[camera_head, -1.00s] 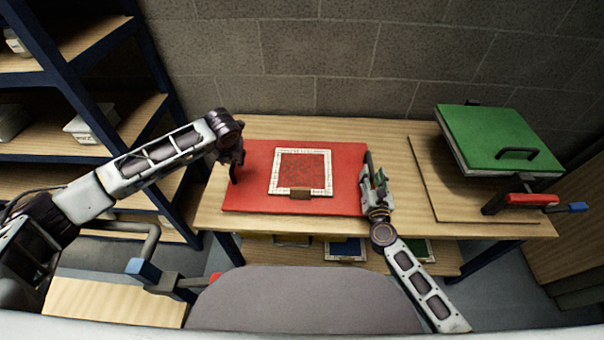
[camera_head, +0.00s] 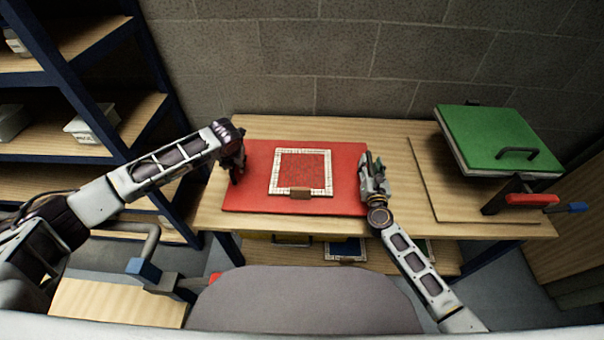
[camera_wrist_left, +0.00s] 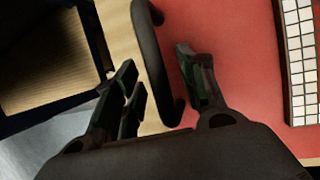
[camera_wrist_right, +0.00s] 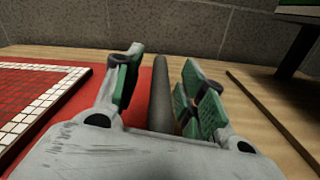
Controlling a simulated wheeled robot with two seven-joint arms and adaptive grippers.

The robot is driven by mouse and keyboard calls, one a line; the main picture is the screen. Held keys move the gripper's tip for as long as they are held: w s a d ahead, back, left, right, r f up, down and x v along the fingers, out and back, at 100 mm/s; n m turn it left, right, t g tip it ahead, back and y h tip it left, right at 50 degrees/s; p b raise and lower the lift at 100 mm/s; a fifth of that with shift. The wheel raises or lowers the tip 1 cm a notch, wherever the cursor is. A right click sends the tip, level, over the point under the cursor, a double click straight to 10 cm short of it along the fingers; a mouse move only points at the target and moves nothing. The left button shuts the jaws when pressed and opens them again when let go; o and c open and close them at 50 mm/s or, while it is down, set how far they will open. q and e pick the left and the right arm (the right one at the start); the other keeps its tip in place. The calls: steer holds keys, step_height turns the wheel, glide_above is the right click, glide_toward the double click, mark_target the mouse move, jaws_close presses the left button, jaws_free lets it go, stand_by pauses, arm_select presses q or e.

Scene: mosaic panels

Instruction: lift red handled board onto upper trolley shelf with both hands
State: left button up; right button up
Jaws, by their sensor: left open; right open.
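The red board (camera_head: 250,195) lies flat on the wooden table, with a white-bordered red mosaic panel (camera_head: 303,172) on it. My left gripper (camera_head: 237,170) is at the board's left edge. In the left wrist view its open fingers (camera_wrist_left: 160,92) stand on either side of the dark left handle (camera_wrist_left: 155,60). My right gripper (camera_head: 372,172) is at the board's right edge. In the right wrist view its open fingers (camera_wrist_right: 160,85) stand on either side of the grey right handle (camera_wrist_right: 160,95). In the head view the grippers hide most of both handles.
A green board (camera_head: 490,135) with a dark handle sits raised at the table's right, beside a red-handled clamp (camera_head: 532,199). A dark blue shelf rack (camera_head: 75,85) stands left. A trolley with a push handle (camera_head: 150,245) is at lower left. A grey brick wall is behind.

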arm_select(q)
steer(key=shift+c, duration=0.3)
arm_select(e)
steer(key=shift+c, duration=0.3)
arm_select(q)
jaws_close()
arm_select(e)
jaws_close()
arm_select(q)
steer(key=shift+w+r, duration=0.1)
steer(key=shift+r, duration=0.05)
arm_select(e)
steer(key=shift+r, duration=0.1)
